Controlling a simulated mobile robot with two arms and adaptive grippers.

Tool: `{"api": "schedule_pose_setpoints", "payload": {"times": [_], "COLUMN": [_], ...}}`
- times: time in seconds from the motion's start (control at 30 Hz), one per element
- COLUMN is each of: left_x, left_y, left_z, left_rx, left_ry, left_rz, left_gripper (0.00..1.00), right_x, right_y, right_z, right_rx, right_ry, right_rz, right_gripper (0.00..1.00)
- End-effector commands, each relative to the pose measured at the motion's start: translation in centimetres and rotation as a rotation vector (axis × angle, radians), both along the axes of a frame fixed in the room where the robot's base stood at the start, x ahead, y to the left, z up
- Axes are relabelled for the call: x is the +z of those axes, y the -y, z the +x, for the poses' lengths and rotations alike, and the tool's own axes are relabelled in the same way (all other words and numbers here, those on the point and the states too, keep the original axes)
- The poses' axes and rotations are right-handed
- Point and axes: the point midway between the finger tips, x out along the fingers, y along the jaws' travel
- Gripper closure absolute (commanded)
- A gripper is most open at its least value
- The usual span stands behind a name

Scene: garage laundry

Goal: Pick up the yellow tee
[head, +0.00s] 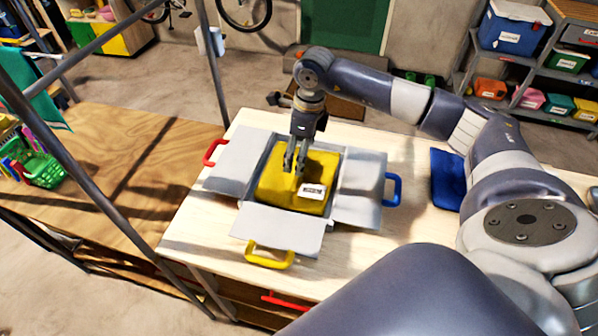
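The yellow tee (275,193) lies folded in an open pale grey box (283,228) on the light wooden table. A white label (313,191) with dark print shows on its right front part. My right gripper (294,172) points straight down over the tee, with its fingertips at or just above the cloth. The two fingers are close together with a narrow gap. I cannot tell whether cloth is between them. My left gripper is not in view.
The box's flaps spread outward, with a red handle (215,152) left, a blue handle (392,190) right and a yellow handle (269,257) in front. A folded blue cloth (446,179) lies at right. A dark metal post (85,180) rises left of the table.

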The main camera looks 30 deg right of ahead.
Motion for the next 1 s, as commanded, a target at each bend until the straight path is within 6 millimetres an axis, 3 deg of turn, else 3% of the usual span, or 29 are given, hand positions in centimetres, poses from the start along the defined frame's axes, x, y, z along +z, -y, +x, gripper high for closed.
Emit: {"api": "schedule_pose_setpoints", "payload": {"times": [0.13, 0.3, 0.57, 0.9, 1.0], "left_x": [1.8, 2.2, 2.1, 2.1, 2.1], "left_y": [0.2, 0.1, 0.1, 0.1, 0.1], "left_z": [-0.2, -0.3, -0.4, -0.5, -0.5], "left_rx": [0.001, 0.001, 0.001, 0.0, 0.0], "left_ry": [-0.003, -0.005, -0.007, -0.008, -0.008], "left_rz": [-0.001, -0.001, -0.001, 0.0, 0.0], "left_gripper": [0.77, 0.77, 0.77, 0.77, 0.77], "right_x": [-2.0, -4.1, -4.5, -4.5, -4.5], "right_y": [0.4, 0.2, 0.2, 0.2, 0.2], "right_z": [0.1, 0.3, 0.4, 0.4, 0.4], "right_rx": [-0.001, -0.001, 0.001, 0.0, 0.0], "right_ry": [-0.007, -0.004, -0.001, -0.001, -0.001], "right_rz": [-0.001, 0.0, -0.001, -0.001, -0.001], "right_gripper": [0.18, 0.18, 0.18, 0.9, 0.9]}}
